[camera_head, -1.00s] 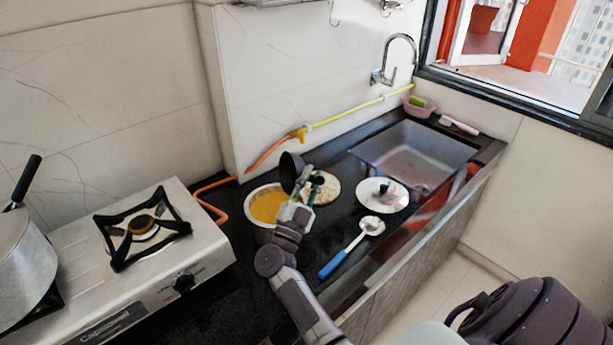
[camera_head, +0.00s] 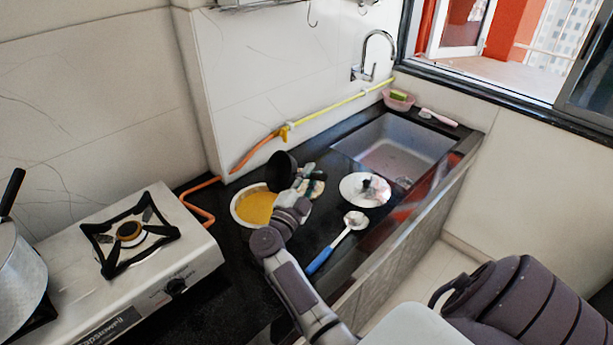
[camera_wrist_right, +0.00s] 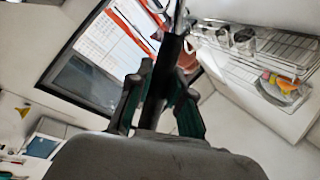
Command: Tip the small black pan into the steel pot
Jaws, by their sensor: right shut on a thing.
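The small black pan (camera_head: 281,171) is tilted on its side in the head view, above the far right rim of a light-rimmed bowl of yellow food. My right gripper (camera_head: 311,179) is at the pan's right and is shut on its handle. The right wrist view shows the black handle (camera_wrist_right: 165,75) between the fingers. The inside of the pan cannot be made out. The steel pot (camera_head: 20,272) stands on the stove at the far left, cut off by the picture edge, with a black handle sticking up. The pan is well apart from it. My left gripper is out of view.
The bowl (camera_head: 236,207) stands between the stove (camera_head: 190,250) and a ladle with a blue handle (camera_head: 321,260). An empty burner (camera_head: 130,235) is right of the pot. An orange and yellow hose (camera_head: 325,113) runs along the wall.

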